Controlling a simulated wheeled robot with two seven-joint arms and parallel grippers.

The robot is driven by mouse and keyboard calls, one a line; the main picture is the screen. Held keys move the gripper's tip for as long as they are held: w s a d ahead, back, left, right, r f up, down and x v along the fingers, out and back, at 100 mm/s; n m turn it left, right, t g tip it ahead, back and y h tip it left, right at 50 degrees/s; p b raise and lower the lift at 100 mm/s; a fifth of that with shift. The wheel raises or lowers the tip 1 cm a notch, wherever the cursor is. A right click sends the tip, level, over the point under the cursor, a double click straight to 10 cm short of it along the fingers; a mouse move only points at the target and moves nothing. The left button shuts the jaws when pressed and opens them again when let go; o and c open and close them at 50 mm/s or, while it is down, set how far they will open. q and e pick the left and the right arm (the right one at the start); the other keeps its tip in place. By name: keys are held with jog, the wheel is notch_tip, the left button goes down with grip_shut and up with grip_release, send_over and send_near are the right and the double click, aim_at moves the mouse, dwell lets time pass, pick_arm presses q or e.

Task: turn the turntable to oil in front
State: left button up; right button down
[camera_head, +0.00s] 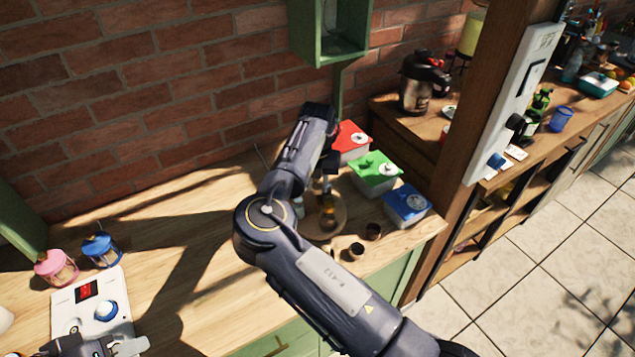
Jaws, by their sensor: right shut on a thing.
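The round wooden turntable (341,219) stands on the wooden counter, partly hidden behind my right arm. A small amber bottle (328,210) stands on it, on the side toward the camera; its label cannot be read. Another pale container shows at its left, mostly covered by the arm. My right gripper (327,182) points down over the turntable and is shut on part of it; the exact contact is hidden. My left gripper (122,347) is at the bottom left edge, partly cut off and far from the turntable; its opening is unclear.
Red (351,141), green (376,173) and blue (406,204) lidded boxes stand close behind and right of the turntable. Two small dark cups (357,250) stand in front. A white device (92,312) and two lanterns (57,267) are at left. The counter between is clear.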

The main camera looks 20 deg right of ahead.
dwell(0.4)
jog(key=c, duration=1.1)
grip_release()
jog(key=shift+r, duration=0.35)
notch_tip(320, 180, up, 2)
jog(key=shift+r, duration=0.15)
jog(key=shift+s+a+r+b, duration=0.8)
jog(key=shift+s+r, duration=0.9)
jog(key=shift+s, duration=0.5)
jog(key=shift+s+a+r+b, duration=0.85)
jog(key=shift+s+r, duration=0.8)
jog(key=shift+s, duration=0.6)
jog(key=shift+s+a+r+b, duration=0.6)
jog(key=shift+s+r+b, duration=0.35)
jog(key=shift+s+r, duration=1)
